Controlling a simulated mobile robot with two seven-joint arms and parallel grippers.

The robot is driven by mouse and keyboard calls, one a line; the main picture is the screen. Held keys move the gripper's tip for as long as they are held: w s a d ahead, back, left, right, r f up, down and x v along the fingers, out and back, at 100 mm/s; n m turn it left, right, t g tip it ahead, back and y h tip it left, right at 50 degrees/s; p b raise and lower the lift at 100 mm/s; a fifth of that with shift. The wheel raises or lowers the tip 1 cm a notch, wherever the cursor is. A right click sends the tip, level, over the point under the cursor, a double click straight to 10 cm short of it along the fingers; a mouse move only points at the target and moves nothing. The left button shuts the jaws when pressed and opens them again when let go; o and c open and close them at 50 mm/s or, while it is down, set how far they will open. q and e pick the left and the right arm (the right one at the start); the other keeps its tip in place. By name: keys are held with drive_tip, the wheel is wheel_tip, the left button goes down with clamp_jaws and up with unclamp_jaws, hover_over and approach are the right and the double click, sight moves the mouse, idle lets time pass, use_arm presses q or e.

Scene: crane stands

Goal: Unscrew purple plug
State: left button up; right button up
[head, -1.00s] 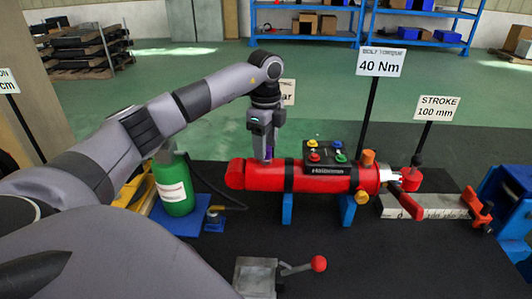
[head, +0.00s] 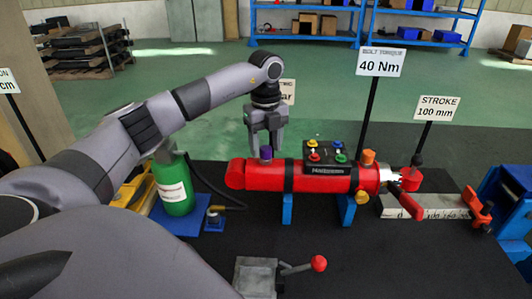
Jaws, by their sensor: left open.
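The purple plug (head: 266,153) stands upright on top of the red cylinder (head: 265,174), near its left end. My left gripper (head: 266,142) points down from above at the plug. It is open, with its fingers spread to the left and right. The fingertips are close above or behind the plug; I cannot tell if they touch it. The plug's lower part is hidden where it meets the cylinder. My right gripper is not in view.
An orange plug (head: 368,157) and a panel with coloured buttons (head: 328,155) sit on the cylinder to the right. A green bottle (head: 174,187) stands to the left. A red-knobbed lever (head: 318,264) is in front. Sign posts stand behind.

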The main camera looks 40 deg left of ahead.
use_arm(q)
drive_tip(key=m, duration=1.1)
drive_tip(key=shift+m, duration=0.4)
drive_tip(key=m, duration=1.2)
clamp_jaws()
idle(0.3)
drive_tip(key=shift+r, duration=0.1)
idle(0.4)
